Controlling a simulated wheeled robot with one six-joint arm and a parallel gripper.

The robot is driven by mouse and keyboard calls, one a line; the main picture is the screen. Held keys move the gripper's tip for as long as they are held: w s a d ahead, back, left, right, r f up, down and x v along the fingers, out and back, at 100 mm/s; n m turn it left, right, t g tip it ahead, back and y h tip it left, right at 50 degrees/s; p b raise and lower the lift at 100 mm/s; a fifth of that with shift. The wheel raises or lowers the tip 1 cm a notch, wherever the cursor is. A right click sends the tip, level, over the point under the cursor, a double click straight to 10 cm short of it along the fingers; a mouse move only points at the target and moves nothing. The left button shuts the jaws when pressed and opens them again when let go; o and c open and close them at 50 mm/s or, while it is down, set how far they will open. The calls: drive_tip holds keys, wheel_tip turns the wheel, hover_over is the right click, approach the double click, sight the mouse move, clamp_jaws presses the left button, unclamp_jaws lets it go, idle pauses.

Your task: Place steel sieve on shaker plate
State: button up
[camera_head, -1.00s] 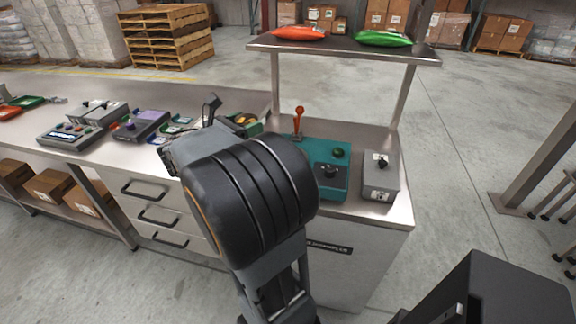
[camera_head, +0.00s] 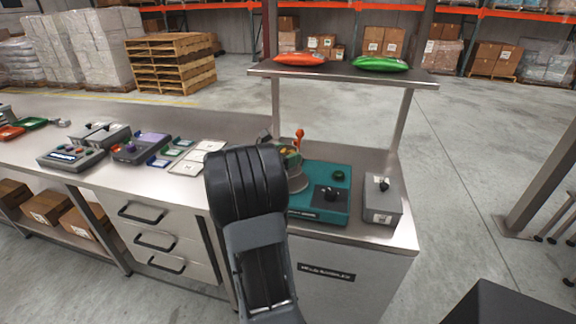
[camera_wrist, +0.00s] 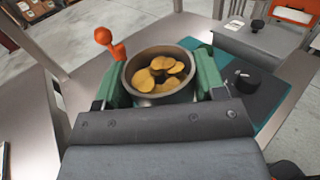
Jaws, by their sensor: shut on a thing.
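The steel sieve (camera_wrist: 187,84) is a round metal bowl with yellow-brown, chip-like pieces inside. In the wrist view it sits upright between the two green fingers of my gripper (camera_wrist: 161,77), which are shut on it. In the head view my gripper (camera_head: 289,156) is partly hidden behind my arm, at the left end of the teal shaker unit (camera_head: 325,205). A grey round part (camera_head: 298,182) shows just below the fingers. The plate itself is mostly hidden, and I cannot tell whether the sieve touches it.
An orange lever (camera_head: 299,137) stands close behind my gripper. A grey switch box (camera_head: 382,201) is right of the shaker unit. A shelf (camera_head: 340,75) with orange and green bags hangs above. Scales, small packs and white plates (camera_head: 187,165) lie left on the bench.

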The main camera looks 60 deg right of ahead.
drive_tip(key=shift+d+f, duration=0.25)
drive_tip(key=shift+f, duration=0.6)
drive_tip(key=shift+d+f, duration=0.25)
drive_tip(key=shift+f, duration=0.95)
drive_tip(key=shift+f, duration=0.1)
drive_tip(key=shift+f+b, duration=0.15)
drive_tip(key=shift+b, duration=0.2)
drive_tip(key=o, duration=1.1)
drive_tip(key=shift+o, duration=0.2)
